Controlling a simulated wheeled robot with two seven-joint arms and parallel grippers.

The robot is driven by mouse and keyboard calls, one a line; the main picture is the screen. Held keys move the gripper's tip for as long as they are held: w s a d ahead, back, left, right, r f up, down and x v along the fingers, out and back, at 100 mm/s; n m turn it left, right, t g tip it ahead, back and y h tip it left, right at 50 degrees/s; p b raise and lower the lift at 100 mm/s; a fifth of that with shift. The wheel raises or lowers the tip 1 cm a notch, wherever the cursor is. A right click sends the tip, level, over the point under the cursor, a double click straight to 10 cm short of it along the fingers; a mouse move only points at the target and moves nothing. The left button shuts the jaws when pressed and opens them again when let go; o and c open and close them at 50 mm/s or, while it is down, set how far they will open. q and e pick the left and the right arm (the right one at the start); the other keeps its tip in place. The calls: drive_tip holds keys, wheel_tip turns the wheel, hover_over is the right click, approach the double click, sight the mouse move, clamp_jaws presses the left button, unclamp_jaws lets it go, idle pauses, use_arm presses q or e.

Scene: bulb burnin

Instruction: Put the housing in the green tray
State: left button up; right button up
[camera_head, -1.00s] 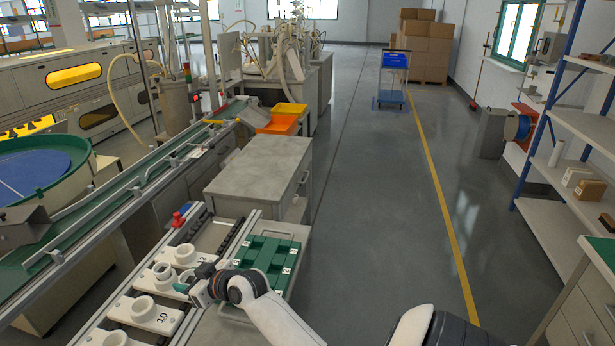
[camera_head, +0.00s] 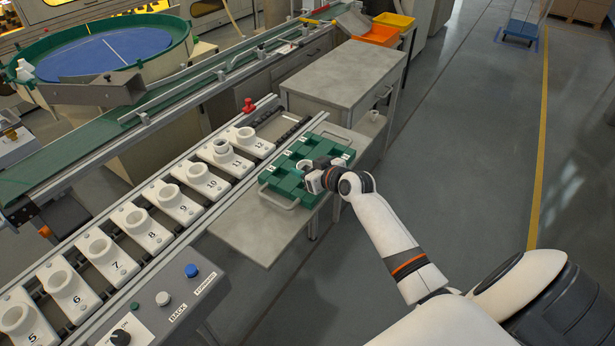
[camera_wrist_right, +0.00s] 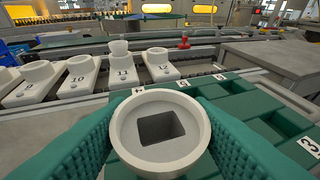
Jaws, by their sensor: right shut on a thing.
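My right gripper (camera_head: 311,177) is shut on a white ring-shaped housing (camera_wrist_right: 160,132), with a green finger on each side of it in the right wrist view. A dark square opening shows inside the housing. The housing also shows in part at the gripper in the head view (camera_head: 305,164). The green tray (camera_head: 275,181) has several compartments and metal handles, and lies on a grey stand. The gripper and housing are over the tray's right part; I cannot tell whether the housing touches it. My left gripper is not in view.
A rail of numbered white holders (camera_head: 160,198) runs along the tray's left side. Holder 11 carries a taller white piece (camera_wrist_right: 119,49). A grey cabinet (camera_head: 345,75) stands behind the tray. A control box (camera_head: 170,300) is at the front. Open floor lies right.

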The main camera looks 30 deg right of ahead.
drive_tip(key=shift+f, duration=1.55)
drive_tip(key=shift+f+b, duration=0.2)
drive_tip(key=shift+b, duration=0.1)
drive_tip(key=o, duration=0.9)
drive_tip(key=shift+o, duration=0.2)
